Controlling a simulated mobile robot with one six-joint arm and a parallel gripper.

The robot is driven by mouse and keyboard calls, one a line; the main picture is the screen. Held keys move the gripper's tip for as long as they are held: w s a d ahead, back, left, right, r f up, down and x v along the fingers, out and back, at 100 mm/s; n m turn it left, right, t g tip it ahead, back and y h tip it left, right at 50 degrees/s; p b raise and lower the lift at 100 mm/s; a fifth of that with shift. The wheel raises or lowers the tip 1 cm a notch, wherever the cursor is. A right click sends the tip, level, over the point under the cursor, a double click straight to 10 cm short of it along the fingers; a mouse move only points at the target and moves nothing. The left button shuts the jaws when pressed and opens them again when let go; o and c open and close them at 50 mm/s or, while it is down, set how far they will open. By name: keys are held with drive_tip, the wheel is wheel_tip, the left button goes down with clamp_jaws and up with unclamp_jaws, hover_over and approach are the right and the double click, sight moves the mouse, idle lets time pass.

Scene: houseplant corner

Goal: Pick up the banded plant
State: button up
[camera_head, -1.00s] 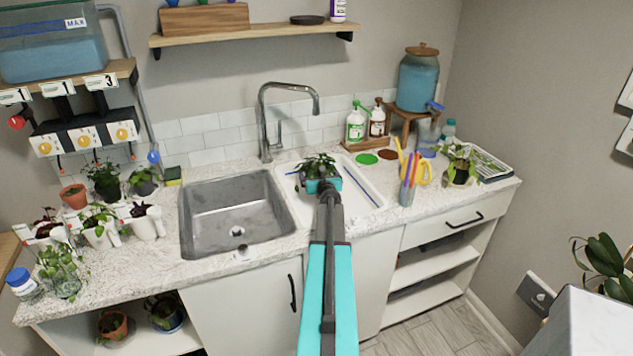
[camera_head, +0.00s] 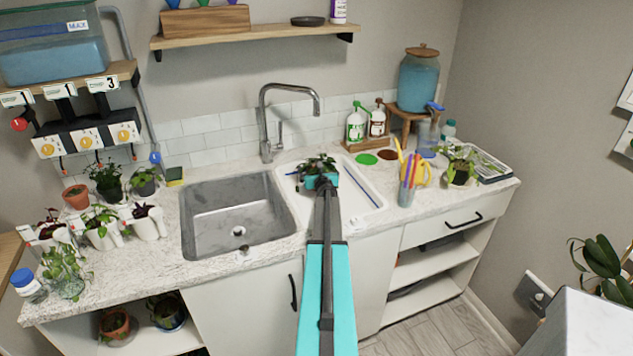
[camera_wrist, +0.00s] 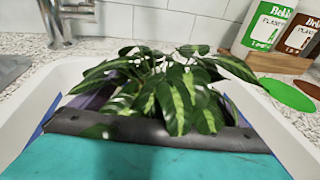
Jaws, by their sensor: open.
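A leafy plant (camera_head: 317,164) stands in the white basin right of the sink. In the wrist view its dark green leaves (camera_wrist: 175,90) have pale yellow-green bands along the middle, which fits the banded plant. Its pot is hidden. My gripper (camera_head: 321,181) is at the front side of this plant, with its teal and dark parts low in the wrist view, below the leaves. It is open; I cannot tell whether the pot is between the fingers.
The grey sink (camera_head: 237,215) is to the left and the faucet (camera_head: 268,120) behind it. Green and brown labelled bottles (camera_head: 355,124) stand behind right. A cup of pens (camera_head: 407,190) and another plant (camera_head: 460,168) are further right. Several potted plants crowd the left counter.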

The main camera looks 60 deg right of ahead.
drive_tip(key=shift+c, duration=0.3)
drive_tip(key=c, duration=1.6)
drive_tip(key=shift+o, duration=0.2)
drive_tip(key=shift+r, duration=0.2)
drive_tip(key=shift+r+p, duration=0.45)
drive_tip(key=shift+r, duration=1)
drive_tip(key=shift+s+a+r, duration=0.15)
drive_tip(key=shift+r, duration=0.05)
drive_tip(key=f+b+v, duration=0.1)
drive_tip(key=b+v, duration=0.2)
drive_tip(key=v, duration=1.2)
drive_tip(key=shift+s+a+f, duration=0.2)
drive_tip(key=shift+s+f, duration=0.05)
drive_tip(key=shift+s, duration=0.1)
